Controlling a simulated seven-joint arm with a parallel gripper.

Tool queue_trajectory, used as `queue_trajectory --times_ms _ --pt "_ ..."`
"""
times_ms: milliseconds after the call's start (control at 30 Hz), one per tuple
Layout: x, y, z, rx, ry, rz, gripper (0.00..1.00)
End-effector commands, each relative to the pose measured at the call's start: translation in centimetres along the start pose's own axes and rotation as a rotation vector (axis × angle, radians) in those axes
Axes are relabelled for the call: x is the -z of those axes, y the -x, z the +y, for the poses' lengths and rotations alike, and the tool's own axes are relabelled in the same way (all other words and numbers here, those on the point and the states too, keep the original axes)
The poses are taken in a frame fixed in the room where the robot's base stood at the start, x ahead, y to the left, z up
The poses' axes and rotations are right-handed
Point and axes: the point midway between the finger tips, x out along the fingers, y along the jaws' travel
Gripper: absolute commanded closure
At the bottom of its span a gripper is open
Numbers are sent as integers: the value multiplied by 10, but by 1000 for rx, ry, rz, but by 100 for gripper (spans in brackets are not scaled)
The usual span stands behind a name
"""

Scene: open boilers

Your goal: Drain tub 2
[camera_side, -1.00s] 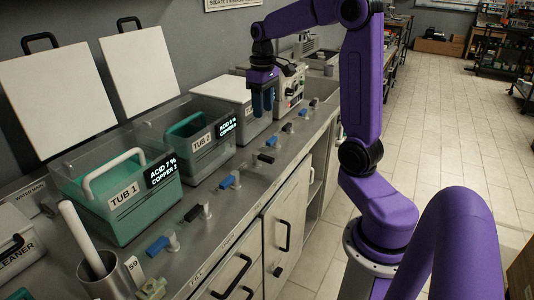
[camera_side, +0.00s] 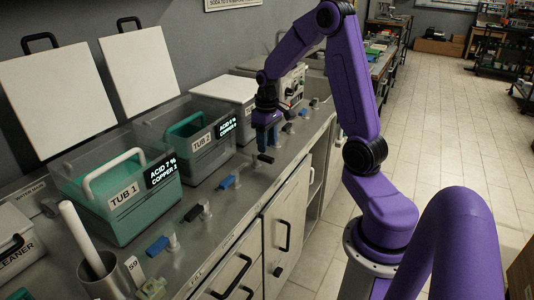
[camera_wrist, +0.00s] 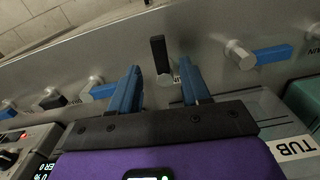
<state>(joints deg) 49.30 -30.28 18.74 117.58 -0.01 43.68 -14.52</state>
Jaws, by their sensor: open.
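My gripper (camera_side: 267,145) is open and empty, pointing down over the counter's valve row. Its fingers (camera_wrist: 158,90) straddle the line of a black valve handle (camera_wrist: 158,52), which shows between and just beyond the tips. This black handle (camera_side: 265,158) lies just below the gripper in the side view; contact is unclear.
A blue valve handle (camera_side: 227,182) sits nearer the side camera, also right of my gripper in the wrist view (camera_wrist: 272,53). Tub 1 (camera_side: 122,200) stands nearer, with black (camera_side: 193,212) and blue (camera_side: 157,245) handles before it. White lids (camera_side: 142,68) lean on the wall.

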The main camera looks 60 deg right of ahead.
Motion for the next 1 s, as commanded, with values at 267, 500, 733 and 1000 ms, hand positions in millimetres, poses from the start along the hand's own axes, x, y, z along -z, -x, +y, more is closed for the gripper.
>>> queue_trajectory --times_ms 267,500,733,1000 --pt "-1 -37 0 1 -1 -3 53" --pt "0 -46 0 0 0 0 53" --pt "0 -45 0 0 0 0 63" --pt "0 -45 0 0 -1 0 100"
